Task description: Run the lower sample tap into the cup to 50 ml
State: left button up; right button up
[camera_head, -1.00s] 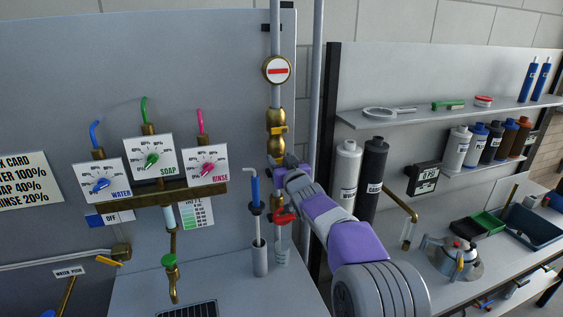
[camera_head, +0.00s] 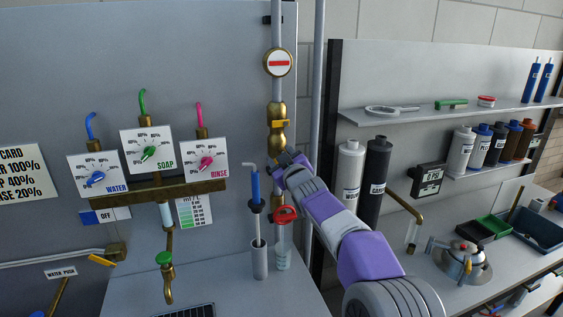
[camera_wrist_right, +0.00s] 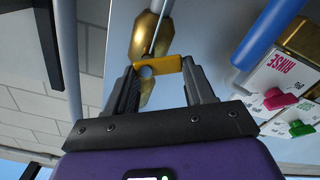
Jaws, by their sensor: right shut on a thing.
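My right gripper (camera_head: 284,158) is at the brass pipe, below the gauge in the head view. The right wrist view shows its two fingers (camera_wrist_right: 163,75) on either side of a yellow lever (camera_wrist_right: 163,62), closed on its ends, in front of a brass valve body (camera_wrist_right: 150,30). In the head view the yellow lever (camera_head: 281,124) shows just above the fingers. Lower down, a tap with a red handle (camera_head: 285,214) sits above a clear cup (camera_head: 283,256). The cup's liquid level is too small to read. My left gripper is out of view.
A blue-handled plunger in a grey holder (camera_head: 259,261) stands close left of the cup. A green-handled brass tap (camera_head: 165,270) is further left. White and dark cylinders (camera_head: 348,175) stand right of my arm. The bench (camera_head: 225,275) in front is partly clear.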

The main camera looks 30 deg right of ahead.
dwell(0.4)
jog(key=o, duration=1)
jog(key=shift+o, duration=0.2)
jog(key=b+v, duration=0.7)
jog(key=b, duration=0.6)
jog(key=shift+s, duration=0.3)
